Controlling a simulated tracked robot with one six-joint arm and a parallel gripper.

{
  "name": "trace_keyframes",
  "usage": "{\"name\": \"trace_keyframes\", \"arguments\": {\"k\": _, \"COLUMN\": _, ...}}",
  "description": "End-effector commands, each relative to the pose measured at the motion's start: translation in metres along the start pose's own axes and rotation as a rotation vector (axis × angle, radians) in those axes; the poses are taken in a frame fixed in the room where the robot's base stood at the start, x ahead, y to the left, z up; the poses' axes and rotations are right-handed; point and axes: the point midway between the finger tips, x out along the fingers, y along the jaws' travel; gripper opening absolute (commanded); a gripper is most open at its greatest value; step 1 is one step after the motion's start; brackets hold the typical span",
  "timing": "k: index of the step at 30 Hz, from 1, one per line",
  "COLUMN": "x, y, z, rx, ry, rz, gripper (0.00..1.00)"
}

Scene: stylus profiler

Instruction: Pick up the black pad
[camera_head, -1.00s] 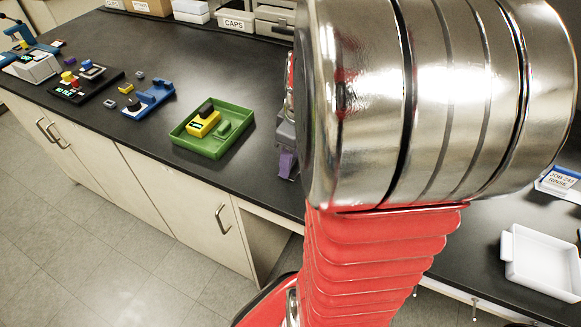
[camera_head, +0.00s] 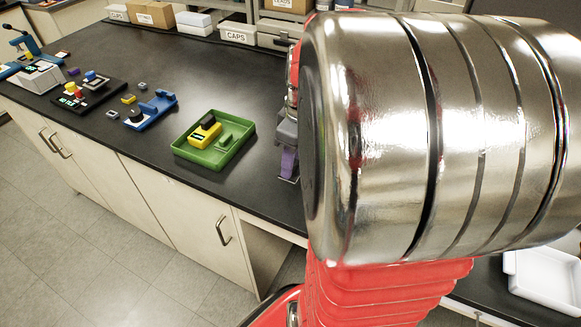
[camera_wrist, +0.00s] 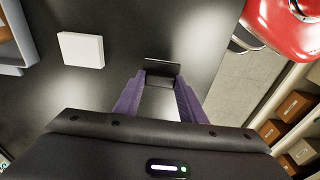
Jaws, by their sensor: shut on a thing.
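The black pad (camera_wrist: 161,67) shows in the wrist view as a small dark flat piece between the tips of two purple fingers. My gripper (camera_wrist: 160,84) is shut on it, with a finger on each side. Dark bench surface lies beyond; I cannot tell how far the pad is above it. In the head view my gripper (camera_head: 289,165) is largely hidden behind my large silver arm link, with only a purple finger showing. The pad is not visible in that view.
A green tray (camera_head: 181,150) holding a yellow device (camera_head: 204,131) is left of my gripper. A blue holder (camera_head: 151,110) and other small devices stand farther left. A white square block (camera_wrist: 80,49) lies left in the wrist view.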

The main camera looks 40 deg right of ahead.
Motion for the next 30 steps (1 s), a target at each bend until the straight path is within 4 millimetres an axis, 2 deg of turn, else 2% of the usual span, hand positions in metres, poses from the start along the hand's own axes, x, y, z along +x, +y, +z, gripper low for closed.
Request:
{"name": "trace_keyframes", "arguments": {"k": 6, "x": -0.040, "y": 0.001, "z": -0.005, "rx": 0.001, "ry": 0.003, "rz": 0.004, "gripper": 0.15}}
{"name": "trace_keyframes", "arguments": {"k": 12, "x": -0.059, "y": 0.000, "z": -0.007, "rx": 0.001, "ry": 0.001, "rz": 0.001, "gripper": 0.15}}
{"name": "trace_keyframes", "arguments": {"k": 29, "x": -0.062, "y": 0.000, "z": -0.007, "rx": 0.001, "ry": 0.000, "rz": 0.000, "gripper": 0.15}}
{"name": "trace_keyframes", "arguments": {"k": 30, "x": -0.062, "y": 0.000, "z": -0.007, "rx": 0.001, "ry": 0.000, "rz": 0.000, "gripper": 0.35}}
